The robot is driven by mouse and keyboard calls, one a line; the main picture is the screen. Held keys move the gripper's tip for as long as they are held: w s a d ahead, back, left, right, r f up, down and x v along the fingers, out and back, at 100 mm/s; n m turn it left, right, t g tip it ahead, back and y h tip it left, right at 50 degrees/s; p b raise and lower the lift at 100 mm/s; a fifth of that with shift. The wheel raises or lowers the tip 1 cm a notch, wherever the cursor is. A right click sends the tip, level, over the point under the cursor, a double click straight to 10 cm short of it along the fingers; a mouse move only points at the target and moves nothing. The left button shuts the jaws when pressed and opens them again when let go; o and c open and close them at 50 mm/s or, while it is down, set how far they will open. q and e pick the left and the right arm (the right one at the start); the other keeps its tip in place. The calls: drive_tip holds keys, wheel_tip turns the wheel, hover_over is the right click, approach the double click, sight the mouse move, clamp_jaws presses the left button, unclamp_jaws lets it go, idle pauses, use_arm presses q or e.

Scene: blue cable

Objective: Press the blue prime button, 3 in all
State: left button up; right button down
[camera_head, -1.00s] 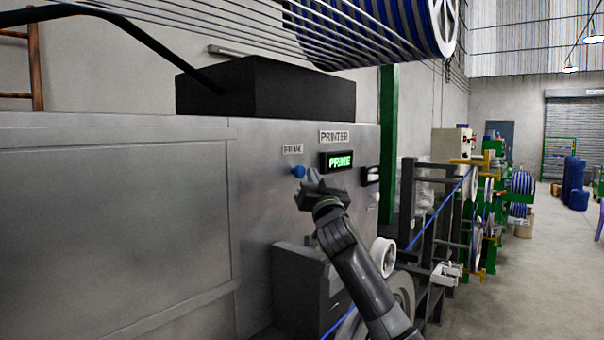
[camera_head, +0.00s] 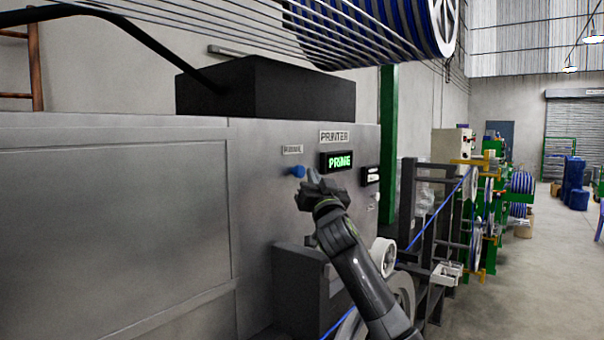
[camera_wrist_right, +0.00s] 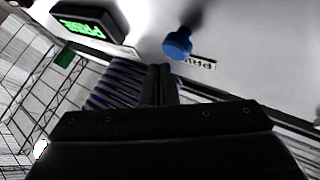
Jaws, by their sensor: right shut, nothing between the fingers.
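The blue prime button (camera_head: 298,171) sticks out of the grey printer panel, below a small label. It also shows in the right wrist view (camera_wrist_right: 178,43), just beyond and slightly right of the fingertips. My right gripper (camera_head: 314,178) is shut and empty, close to the button on its right side in the head view. In the wrist view its closed fingers (camera_wrist_right: 160,72) point toward the panel, with a visible gap to the button. The lit display (camera_head: 337,161) reads PRIME in green and shows in the wrist view (camera_wrist_right: 82,26). My left gripper is not in view.
A PRINTER sign (camera_head: 335,136) is above the display, and a dark switch (camera_head: 371,175) is to its right. A grey box (camera_head: 300,290) and white reel (camera_head: 384,254) lie below. A black box (camera_head: 265,87) sits on top. Open floor lies far right.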

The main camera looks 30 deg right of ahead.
drive_tip(key=shift+w, duration=0.15)
drive_tip(key=shift+w+a+b, duration=0.15)
drive_tip(key=shift+w+b, duration=0.15)
drive_tip(key=shift+w+a+b, duration=0.3)
drive_tip(key=shift+w+b, duration=0.1)
drive_tip(key=shift+w, duration=0.3)
idle(1.4)
drive_tip(key=shift+s, duration=0.15)
drive_tip(key=shift+s+d, duration=0.2)
drive_tip(key=shift+s, duration=0.25)
drive_tip(key=shift+s+d, duration=0.2)
drive_tip(key=shift+s, duration=0.25)
drive_tip(key=s, duration=0.1)
drive_tip(key=s+d+b, duration=0.1)
drive_tip(key=s, duration=0.1)
drive_tip(key=s+d, duration=0.1)
drive_tip(key=shift+s, duration=0.3)
